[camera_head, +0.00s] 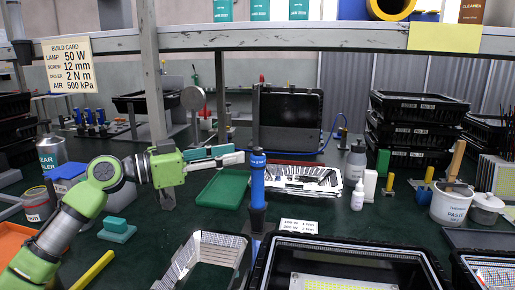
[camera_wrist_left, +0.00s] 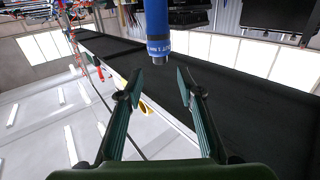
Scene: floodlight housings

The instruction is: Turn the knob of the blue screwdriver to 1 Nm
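The blue screwdriver (camera_head: 258,183) stands upright near the middle of the head view, with a dark part at its lower end. In the left wrist view its blue body (camera_wrist_left: 157,22) comes down from the top edge. A band with small lettering circles its lower end, too small to read surely. My left gripper (camera_head: 240,153) reaches in from the left, its fingertips beside the upper part of the screwdriver. In the left wrist view the left gripper (camera_wrist_left: 158,86) is open and empty, with the screwdriver beyond the fingertips. My right gripper is not in view.
The build card (camera_head: 66,64) reads driver 2 N m. A white housing (camera_head: 328,189) lies behind the screwdriver, and an open metallic housing (camera_head: 237,243) stands in front. A black crate (camera_head: 432,270) fills the front right. A green tray (camera_head: 222,188) lies below the gripper.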

